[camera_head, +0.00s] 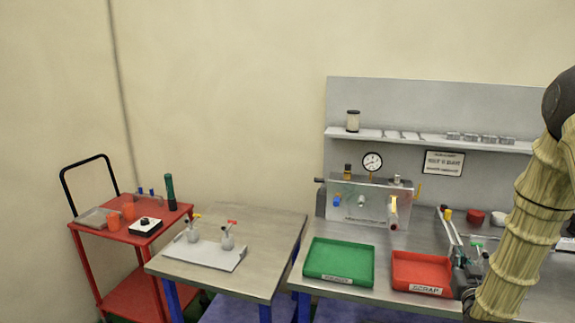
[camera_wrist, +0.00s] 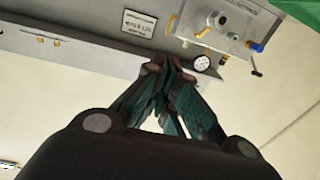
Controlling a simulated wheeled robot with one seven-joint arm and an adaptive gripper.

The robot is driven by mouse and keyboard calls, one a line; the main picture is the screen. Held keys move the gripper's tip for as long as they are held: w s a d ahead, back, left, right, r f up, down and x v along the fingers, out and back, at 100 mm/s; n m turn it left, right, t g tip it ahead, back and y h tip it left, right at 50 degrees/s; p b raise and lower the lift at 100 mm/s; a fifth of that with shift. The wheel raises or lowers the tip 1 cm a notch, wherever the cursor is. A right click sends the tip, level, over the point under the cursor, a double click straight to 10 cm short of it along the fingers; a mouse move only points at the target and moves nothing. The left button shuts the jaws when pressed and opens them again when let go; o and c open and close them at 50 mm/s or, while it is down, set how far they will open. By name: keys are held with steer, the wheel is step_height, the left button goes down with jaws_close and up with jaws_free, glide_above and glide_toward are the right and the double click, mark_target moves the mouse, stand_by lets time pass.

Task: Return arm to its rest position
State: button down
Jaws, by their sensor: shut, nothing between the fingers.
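My arm (camera_head: 530,215) stands at the right edge of the head view and hides part of the workbench there. My gripper (camera_wrist: 168,68) shows in the wrist view with its dark green fingers together and nothing between them. It appears clear of the bench, and the wrist view is turned over, with the panel, gauge and sign beyond the fingertips. In the head view the fingertips cannot be made out clearly.
A gauge (camera_head: 372,162) and shelf (camera_head: 430,140) are behind. A side table (camera_head: 215,265) holds a white plate (camera_head: 190,254); a red cart (camera_head: 100,230) stands left.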

steer(key=s+a+f+g, duration=0.1)
steer(key=a+f, duration=0.1)
steer(key=f, duration=0.3)
steer(key=s+a+f+g+y+b, duration=0.1)
steer(key=s+a+f, duration=0.1)
steer(key=f, duration=0.4)
steer(key=s+a+f+g+b, duration=0.1)
steer(key=a+f+g, duration=0.1)
steer(key=f, duration=0.3)
steer(key=shift+s+a+f+n+y, duration=0.3)
steer(key=shift+a+n, duration=0.1)
steer(key=s+a+f+g+y+b, duration=0.1)
steer(key=s+a+f+g, duration=0.15)
steer(key=s+f, duration=0.35)
steer(key=s+a+f+g+b, duration=0.15)
steer(key=s+a+f, duration=0.25)
steer(key=f, duration=0.5)
steer(key=s+a+f+g+b, duration=0.1)
steer(key=s+a+f+g, duration=0.2)
steer(key=s, duration=0.6)
steer(key=s+a+f+n+g+y+b, duration=0.1)
steer(key=s+a+f+g, duration=0.2)
steer(key=s, duration=0.7)
steer(key=s+a+f+g+b, duration=0.1)
steer(key=s+a+f+g, duration=0.2)
steer(key=s+a+f, duration=0.3)
steer(key=s+f, duration=0.4)
steer(key=shift+s+n+g+y+b, duration=0.2)
steer(key=shift+n+g+y+b, duration=0.1)
steer(key=shift+y+b, duration=0.1)
